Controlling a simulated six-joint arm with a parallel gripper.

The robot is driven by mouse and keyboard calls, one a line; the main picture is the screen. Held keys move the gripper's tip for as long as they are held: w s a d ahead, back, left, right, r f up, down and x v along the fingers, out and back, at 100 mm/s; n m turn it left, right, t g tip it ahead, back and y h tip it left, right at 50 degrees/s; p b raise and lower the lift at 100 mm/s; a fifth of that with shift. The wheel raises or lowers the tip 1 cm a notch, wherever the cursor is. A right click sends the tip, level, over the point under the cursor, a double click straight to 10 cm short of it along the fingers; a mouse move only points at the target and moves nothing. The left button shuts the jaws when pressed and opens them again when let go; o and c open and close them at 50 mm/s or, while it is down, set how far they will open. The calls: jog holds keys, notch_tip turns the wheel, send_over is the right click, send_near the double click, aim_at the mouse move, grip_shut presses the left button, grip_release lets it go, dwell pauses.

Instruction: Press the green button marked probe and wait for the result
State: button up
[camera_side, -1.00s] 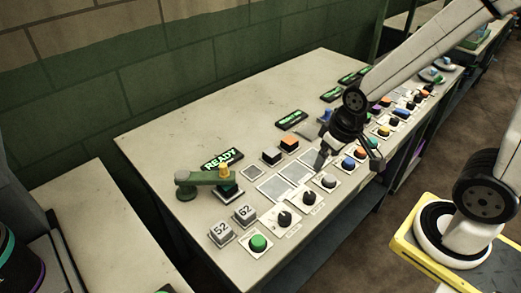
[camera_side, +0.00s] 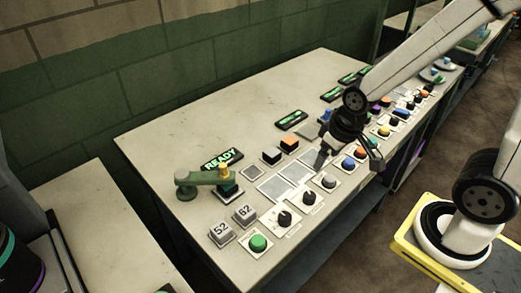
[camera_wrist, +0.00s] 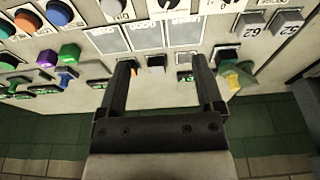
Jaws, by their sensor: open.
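The green button (camera_side: 258,242) is a round cap on a white plate near the front left edge of the console in the side view. I cannot make it out in the wrist view, and its label is too small to read. A display (camera_side: 222,159) behind it on the console reads READY. My gripper (camera_side: 348,160) is over the console, well to the right of and behind the green button, apart from it. In the wrist view my gripper (camera_wrist: 163,62) has its two fingers spread with nothing held between them.
Number cubes 52 (camera_side: 221,231) and 62 (camera_side: 245,213) stand beside the button. A green lever arm (camera_side: 202,178) lies behind them. A black knob (camera_side: 285,218) and grey button (camera_side: 328,181) sit to its right. The back left of the console (camera_side: 180,135) is clear.

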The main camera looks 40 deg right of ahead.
grip_shut()
dwell(1.6)
